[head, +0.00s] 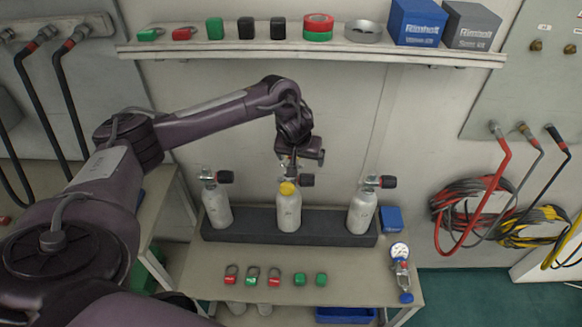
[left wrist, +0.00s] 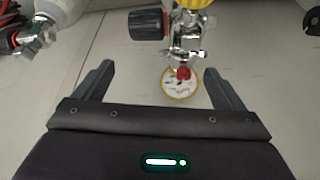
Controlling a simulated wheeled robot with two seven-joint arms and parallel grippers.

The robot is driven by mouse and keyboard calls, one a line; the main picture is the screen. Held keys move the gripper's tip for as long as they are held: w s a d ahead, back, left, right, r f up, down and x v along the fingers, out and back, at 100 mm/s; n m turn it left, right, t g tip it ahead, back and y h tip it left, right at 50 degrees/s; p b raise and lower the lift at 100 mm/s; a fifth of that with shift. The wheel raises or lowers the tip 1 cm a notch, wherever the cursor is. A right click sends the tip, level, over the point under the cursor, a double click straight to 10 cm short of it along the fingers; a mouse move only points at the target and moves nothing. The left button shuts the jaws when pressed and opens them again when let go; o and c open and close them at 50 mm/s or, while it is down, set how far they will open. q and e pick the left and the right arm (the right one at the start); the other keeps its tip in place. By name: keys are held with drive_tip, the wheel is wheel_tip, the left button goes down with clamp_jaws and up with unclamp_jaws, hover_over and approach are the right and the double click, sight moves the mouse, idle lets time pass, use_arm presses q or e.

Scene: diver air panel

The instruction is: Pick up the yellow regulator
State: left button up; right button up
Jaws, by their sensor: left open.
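The yellow regulator (head: 288,188) sits at the top of the middle grey cylinder (head: 288,212), which stands upright in the dark rack. In the left wrist view a yellow-rimmed gauge (left wrist: 182,84) and silver valve parts (left wrist: 188,40) show ahead, with a black knob (left wrist: 146,24) to their left. My left gripper (head: 291,160) is just above the middle cylinder's top. Its two fingers, also seen in the left wrist view (left wrist: 163,78), are apart on either side of the gauge and hold nothing. My right gripper is not in view.
Similar cylinders stand left (head: 217,208) and right (head: 361,212) in the rack (head: 325,228). A blue-ended gauge assembly (head: 401,271) lies at the bench's right. Several red and green tags lie along the front. A loaded shelf (head: 340,50) runs above my arm.

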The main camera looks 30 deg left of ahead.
use_arm(q)
drive_tip(key=shift+a+r+n, duration=0.25)
drive_tip(key=shift+a, duration=0.35)
drive_tip(key=shift+a+r+n, duration=0.2)
drive_tip(key=shift+a+n, duration=0.05)
drive_tip(key=shift+a, duration=0.3)
drive_tip(key=shift+s+a+g, duration=0.1)
drive_tip(key=shift+a+g, duration=0.2)
drive_tip(key=shift+p+x, duration=0.4)
drive_tip(key=shift+x, duration=0.8)
drive_tip(key=x, duration=0.1)
drive_tip(key=p+x, duration=0.1)
drive_tip(key=x, duration=0.2)
drive_tip(key=shift+a+f+p, duration=0.15)
drive_tip(key=shift+a+p, duration=0.15)
drive_tip(key=shift+p, duration=0.1)
drive_tip(key=shift+f, duration=0.4)
drive_tip(key=shift+r, duration=0.15)
drive_tip(key=c, duration=1.5)
